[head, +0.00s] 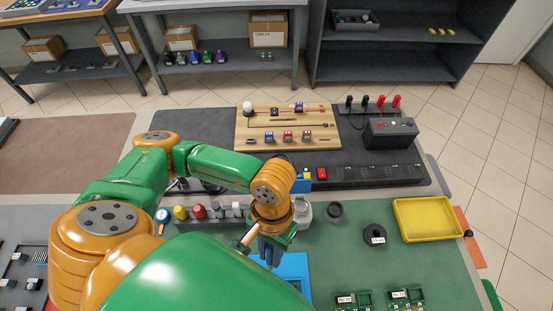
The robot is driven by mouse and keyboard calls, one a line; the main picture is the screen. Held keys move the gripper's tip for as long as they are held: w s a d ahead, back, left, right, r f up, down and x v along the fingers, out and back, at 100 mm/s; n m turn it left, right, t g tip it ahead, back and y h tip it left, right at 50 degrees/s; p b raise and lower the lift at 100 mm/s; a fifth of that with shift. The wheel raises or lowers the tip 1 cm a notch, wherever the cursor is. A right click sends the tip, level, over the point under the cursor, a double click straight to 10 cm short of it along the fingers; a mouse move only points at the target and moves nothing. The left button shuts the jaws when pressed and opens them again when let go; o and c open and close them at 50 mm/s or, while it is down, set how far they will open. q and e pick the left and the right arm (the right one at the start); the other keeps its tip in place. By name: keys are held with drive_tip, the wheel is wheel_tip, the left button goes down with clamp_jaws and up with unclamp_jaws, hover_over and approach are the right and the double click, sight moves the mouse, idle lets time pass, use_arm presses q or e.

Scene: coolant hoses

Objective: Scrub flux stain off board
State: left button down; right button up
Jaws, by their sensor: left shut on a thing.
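My left gripper (269,252) points down over the near edge of the green work mat (345,255), beside a blue pad (295,268). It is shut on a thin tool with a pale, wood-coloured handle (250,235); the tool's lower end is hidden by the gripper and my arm. Two small green circuit boards, one on the left (352,301) and one on the right (405,298), lie at the bottom edge with white labels. I cannot make out a flux stain. My arm covers part of the blue pad and whatever lies there. My right gripper is out of view.
A yellow tray (428,238) and a black labelled roll (374,235) sit on the right of the mat. A grey rack (185,223) with colored-top items is left of the gripper. A wooden board (287,143) lies farther back.

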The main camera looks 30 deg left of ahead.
use_arm(q)
drive_tip(key=s+d+y, duration=0.1)
drive_tip(key=s+d, duration=0.3)
drive_tip(key=s, duration=0.3)
drive_tip(key=shift+w+b+x, duration=0.25)
drive_tip(key=shift+b+x, duration=0.3)
drive_tip(key=shift+x, duration=0.5)
drive_tip(key=shift+w+b+x, duration=0.25)
drive_tip(key=shift+b+x, duration=0.25)
drive_tip(key=shift+x, duration=0.55)
drive_tip(key=shift+w+b+x, duration=0.25)
drive_tip(key=shift+b+x, duration=0.3)
drive_tip(key=shift+x, duration=0.5)
drive_tip(key=shift+f, duration=0.15)
drive_tip(key=shift+f+b, duration=0.4)
drive_tip(key=shift+b, duration=0.45)
